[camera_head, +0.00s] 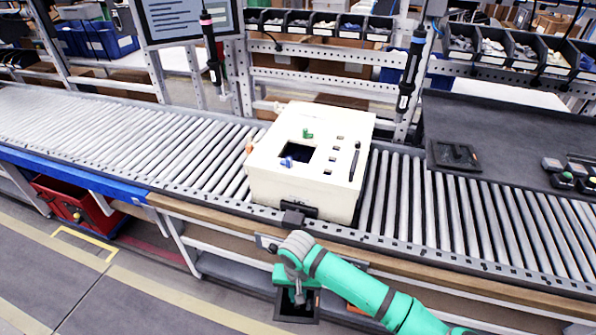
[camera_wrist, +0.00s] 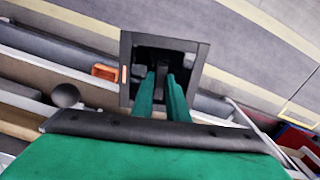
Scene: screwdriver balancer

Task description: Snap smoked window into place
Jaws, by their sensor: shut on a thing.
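The smoked window (camera_head: 284,312) is a dark, square framed piece with a small orange mark on one edge. My gripper (camera_head: 298,292) is shut on it and holds it in front of the conveyor, below the rail. In the wrist view the window (camera_wrist: 126,98) is beyond my green fingers (camera_wrist: 164,80), which close on a dark rib at its middle. The cream box (camera_head: 270,185) stands on the rollers. Its top has a dark square opening (camera_head: 297,153), with a blue part at its left edge. The window is well apart from the box.
The roller conveyor (camera_head: 130,140) runs across the view, with its front rail (camera_head: 440,255) between window and box. Two screwdrivers hang behind, left (camera_head: 213,55) and right (camera_head: 409,75). A dark worktop (camera_head: 490,125) at right holds a shallow tray (camera_head: 455,155) and small parts.

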